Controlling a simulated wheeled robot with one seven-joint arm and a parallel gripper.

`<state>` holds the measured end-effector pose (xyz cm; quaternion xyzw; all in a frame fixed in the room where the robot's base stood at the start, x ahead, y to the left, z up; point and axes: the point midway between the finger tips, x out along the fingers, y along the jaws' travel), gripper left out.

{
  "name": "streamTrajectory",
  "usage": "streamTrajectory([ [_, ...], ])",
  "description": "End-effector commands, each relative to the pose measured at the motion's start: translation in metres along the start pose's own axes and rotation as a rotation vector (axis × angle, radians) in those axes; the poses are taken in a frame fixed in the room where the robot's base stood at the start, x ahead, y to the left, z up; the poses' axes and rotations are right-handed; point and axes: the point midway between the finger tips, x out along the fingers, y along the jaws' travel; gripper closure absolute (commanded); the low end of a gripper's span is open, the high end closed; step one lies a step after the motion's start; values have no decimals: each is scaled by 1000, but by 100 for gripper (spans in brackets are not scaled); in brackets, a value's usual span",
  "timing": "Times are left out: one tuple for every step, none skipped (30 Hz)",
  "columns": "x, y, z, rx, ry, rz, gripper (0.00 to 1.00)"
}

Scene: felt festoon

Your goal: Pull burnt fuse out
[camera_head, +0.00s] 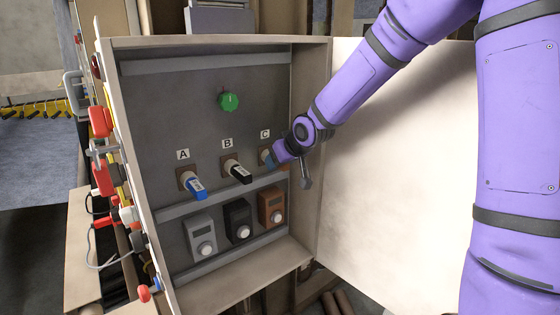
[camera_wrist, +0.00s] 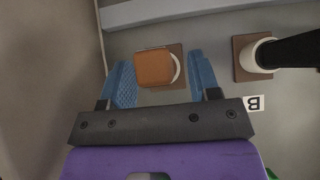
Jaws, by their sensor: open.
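Three fuses sit in sockets on the grey panel of an open cabinet. The blue-ended fuse (camera_head: 196,188) is under label A and the black-ended fuse (camera_head: 238,172) is under label B. The orange-ended fuse (camera_wrist: 154,67) under label C shows in the wrist view, seated in its socket. My gripper (camera_head: 278,154) is at C and mostly hides that fuse in the head view. In the wrist view, its blue fingers are open on either side of the orange end, with gaps. I cannot tell which fuse is burnt.
Below the fuses stand a grey module (camera_head: 200,238), a black module (camera_head: 238,220) and an orange-brown module (camera_head: 270,205). A green knob (camera_head: 229,101) is above. The cabinet's right side wall is close to my gripper, and the open door (camera_head: 400,170) is beyond it.

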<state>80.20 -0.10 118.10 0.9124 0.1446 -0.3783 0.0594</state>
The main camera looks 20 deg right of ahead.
Motion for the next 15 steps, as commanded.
streamTrajectory([
  [1, 0, 0, -1, 0, 0, 44],
  [2, 0, 0, -1, 0, 0, 44],
  [2, 0, 0, -1, 0, 0, 44],
  [2, 0, 0, -1, 0, 0, 44],
  [2, 0, 0, -1, 0, 0, 44],
  [2, 0, 0, -1, 1, 0, 44],
  [2, 0, 0, -1, 1, 0, 44],
  [2, 0, 0, -1, 1, 1, 44],
  [2, 0, 0, -1, 1, 1, 44],
  [2, 0, 0, -1, 1, 0, 44],
  [2, 0, 0, -1, 1, 1, 44],
  [2, 0, 0, -1, 1, 1, 46],
  [2, 0, 0, -1, 1, 1, 53],
  [2, 0, 0, -1, 0, 1, 60],
  [2, 0, 0, -1, 0, 0, 69],
])
